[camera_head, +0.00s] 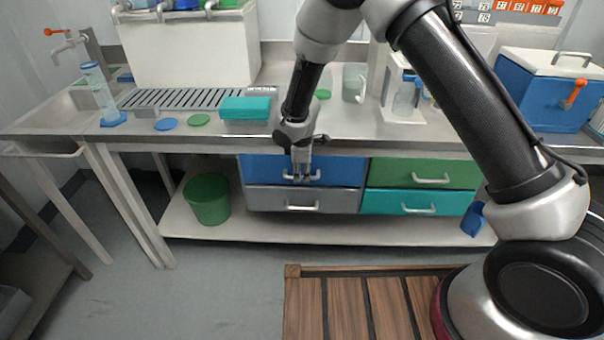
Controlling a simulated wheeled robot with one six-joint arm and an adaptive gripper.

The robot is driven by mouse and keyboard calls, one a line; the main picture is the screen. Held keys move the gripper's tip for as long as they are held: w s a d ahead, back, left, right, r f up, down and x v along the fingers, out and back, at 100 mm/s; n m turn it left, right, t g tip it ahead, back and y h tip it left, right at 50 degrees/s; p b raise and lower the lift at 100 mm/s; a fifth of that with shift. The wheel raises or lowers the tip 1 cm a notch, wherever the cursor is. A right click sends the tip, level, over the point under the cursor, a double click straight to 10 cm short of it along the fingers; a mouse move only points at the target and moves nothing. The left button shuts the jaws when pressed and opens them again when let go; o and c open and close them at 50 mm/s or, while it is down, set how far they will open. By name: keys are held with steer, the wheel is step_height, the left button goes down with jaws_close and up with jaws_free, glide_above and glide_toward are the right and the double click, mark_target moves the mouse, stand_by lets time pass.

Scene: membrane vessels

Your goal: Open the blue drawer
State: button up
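The blue drawer (342,171) is at the upper left of a set of drawers under the bench. Its front looks flush with the cabinet. Its white horizontal handle (314,177) is partly hidden behind my gripper. My gripper (301,178) points down in front of the blue drawer, with its fingertips at the handle. I cannot tell whether the fingers touch the handle or are closed around it.
A grey drawer (268,200) lies below the blue one. A green drawer (400,172) and a teal drawer (383,201) are to the right. A green bin (207,200) stands left on the lower shelf. The bench edge (200,143) overhangs the drawers.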

steer(key=shift+w+f, duration=0.15)
steer(key=shift+f, duration=0.65)
jaws_close()
